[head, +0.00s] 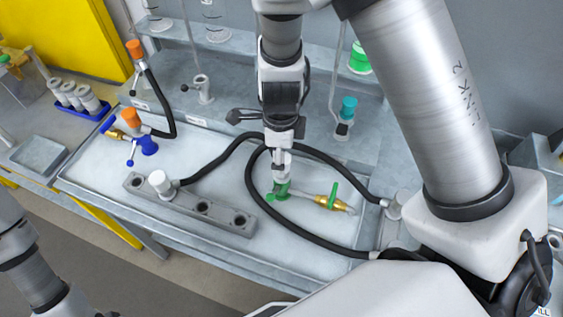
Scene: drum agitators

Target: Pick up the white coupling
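A white coupling (160,183) stands upright in the left end of a grey block (222,216) with several holes, on the left part of the bench. A black hose (217,158) runs from it to the right. My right gripper (281,178) points down at the middle of the bench, right of the coupling and well apart from it. Its tips are just above or at a green-handled valve fitting (282,189); I cannot tell whether they touch it or are closed. My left arm shows only at the lower left; its gripper is out of view.
A brass fitting with a green lever (328,201) lies right of the valve. The hose loops around there to a pale fitting (397,205). An orange-capped, blue-handled fitting (143,145) stands at the back left. White bottles (80,98) sit in a blue rack farther left.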

